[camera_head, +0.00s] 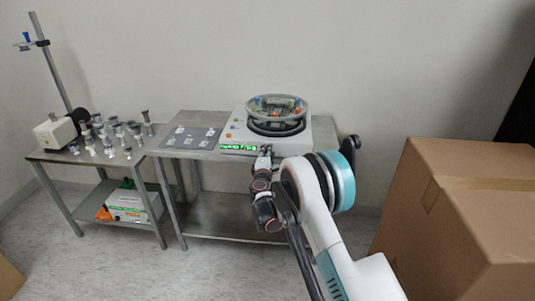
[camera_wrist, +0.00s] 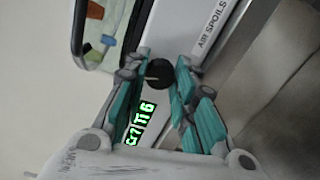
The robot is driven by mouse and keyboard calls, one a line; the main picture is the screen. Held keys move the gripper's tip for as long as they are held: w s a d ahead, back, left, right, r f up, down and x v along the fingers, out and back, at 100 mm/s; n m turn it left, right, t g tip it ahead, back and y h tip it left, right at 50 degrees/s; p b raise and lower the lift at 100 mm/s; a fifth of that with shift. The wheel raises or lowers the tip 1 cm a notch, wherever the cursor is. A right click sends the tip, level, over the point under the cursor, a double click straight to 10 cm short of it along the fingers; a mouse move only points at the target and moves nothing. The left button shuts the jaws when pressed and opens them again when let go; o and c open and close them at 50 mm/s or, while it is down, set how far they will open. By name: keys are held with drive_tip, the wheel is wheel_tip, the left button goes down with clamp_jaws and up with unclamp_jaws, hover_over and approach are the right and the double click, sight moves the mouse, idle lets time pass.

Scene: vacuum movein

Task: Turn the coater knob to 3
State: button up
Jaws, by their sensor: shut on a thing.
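The coater (camera_head: 237,131) is a white box with a clear round bowl on top, standing on the metal table. Its front panel has a lit green display (camera_head: 238,147), which also shows in the wrist view (camera_wrist: 141,124); I cannot read it surely. The black round knob (camera_wrist: 160,73) sits on this panel beside the display, with a small light mark at its left side. My gripper (camera_wrist: 157,71) has its teal fingers on either side of the knob and is shut on it. In the head view my gripper (camera_head: 265,153) is at the panel's right part and hides the knob.
A grey mat (camera_head: 190,138) with small pale pieces lies left of the coater. A side table (camera_head: 85,155) holds several small grey-white parts and a white device. A large cardboard box (camera_head: 455,220) stands at the right, near my arm. Printed lettering runs along the coater panel.

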drive_tip(key=o, duration=1.1)
drive_tip(key=s, duration=1.2)
drive_tip(key=shift+a, duration=0.15)
